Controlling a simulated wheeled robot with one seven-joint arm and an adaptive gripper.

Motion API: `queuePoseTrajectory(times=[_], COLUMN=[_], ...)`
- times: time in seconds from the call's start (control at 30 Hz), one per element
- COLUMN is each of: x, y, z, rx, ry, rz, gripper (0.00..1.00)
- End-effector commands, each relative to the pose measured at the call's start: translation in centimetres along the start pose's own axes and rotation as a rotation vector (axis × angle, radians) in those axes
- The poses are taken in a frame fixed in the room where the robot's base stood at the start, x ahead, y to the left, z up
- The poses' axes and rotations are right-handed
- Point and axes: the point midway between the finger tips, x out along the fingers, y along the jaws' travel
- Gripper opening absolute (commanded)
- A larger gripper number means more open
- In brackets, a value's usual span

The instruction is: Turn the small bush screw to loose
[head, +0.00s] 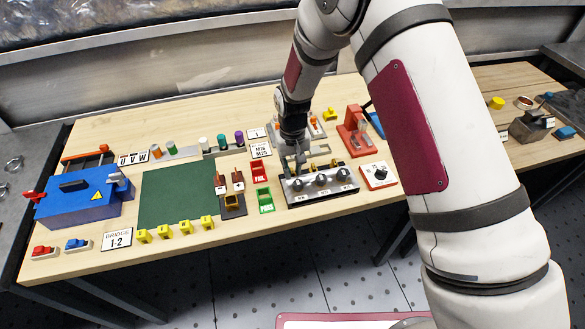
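A silver and black fixture (347,188) stands near the front edge of the table, right of centre, with three dark round screw heads along it and small labels on its front that are too small to read. I cannot tell from the labels which one is the small bush screw. My gripper (298,166) points down over the left screw head (297,185) of this fixture. Whether its fingertips touch the head cannot be seen. The fingers are small and dark here, so their opening is unclear.
A red stand (355,131) is behind. A green mat (178,193) and a blue box (85,200) are farther left. My arm hides part of the right side.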

Motion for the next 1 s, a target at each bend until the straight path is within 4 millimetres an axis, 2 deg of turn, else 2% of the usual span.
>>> queuePoseTrajectory(times=[0.3,0.4,0.77,1.0], x=[0.21,0.21,0.23,0.25], y=[0.01,0.01,0.04,0.09], z=[-0.04,-0.04,-0.04,-0.16], rx=[0.000,0.000,-0.020,-0.132], ry=[0.001,0.001,0.000,0.001], rz=[0.000,0.000,0.000,-0.001], gripper=[0.17,0.00,0.00,0.00])
